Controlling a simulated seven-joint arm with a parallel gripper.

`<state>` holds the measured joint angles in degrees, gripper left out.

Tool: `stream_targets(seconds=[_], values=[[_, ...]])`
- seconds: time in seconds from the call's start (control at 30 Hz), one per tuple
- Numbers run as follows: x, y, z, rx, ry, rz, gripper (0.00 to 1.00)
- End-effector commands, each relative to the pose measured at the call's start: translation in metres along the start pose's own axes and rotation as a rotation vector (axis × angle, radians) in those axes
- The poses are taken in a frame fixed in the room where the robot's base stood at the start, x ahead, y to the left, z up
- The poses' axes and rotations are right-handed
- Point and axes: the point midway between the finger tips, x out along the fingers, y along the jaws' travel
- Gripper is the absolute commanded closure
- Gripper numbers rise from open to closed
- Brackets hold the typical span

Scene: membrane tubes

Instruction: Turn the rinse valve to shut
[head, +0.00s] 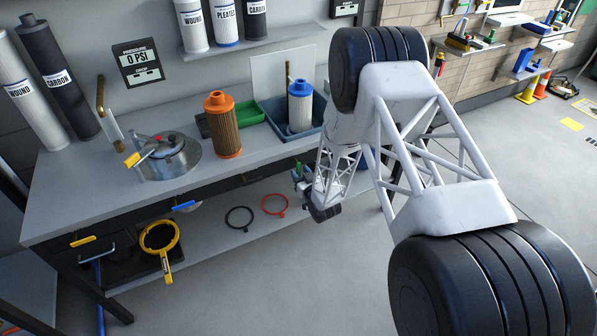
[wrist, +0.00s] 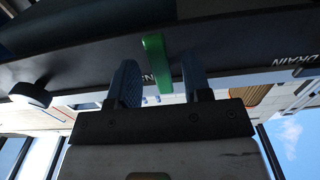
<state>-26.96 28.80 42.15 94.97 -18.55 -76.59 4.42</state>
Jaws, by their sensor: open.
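In the wrist view a green lever handle (wrist: 156,63) hangs from a dark panel, between the two blue-grey fingers of my gripper (wrist: 161,78). The fingers are spread, with a visible gap on each side of the lever. Lettering behind it is mostly hidden, so I cannot read whether this is the rinse valve. In the head view my gripper (head: 302,178) is at the bench's front edge, with a bit of green beside it. My arm hides part of that area.
Blue (head: 183,206) and yellow (head: 82,241) handles sit along the bench front. An orange-capped filter (head: 223,125) stands on the bench (head: 75,190). The floor in front is clear.

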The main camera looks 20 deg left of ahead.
Motion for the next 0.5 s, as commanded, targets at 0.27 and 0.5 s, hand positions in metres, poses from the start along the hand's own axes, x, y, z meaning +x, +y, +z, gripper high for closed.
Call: stream_targets(seconds=[0.27,0.5], values=[[0.017,-0.001,0.0,0.0,0.001,-0.001,0.55],[0.018,0.0,0.0,0.0,0.001,-0.001,0.55]])
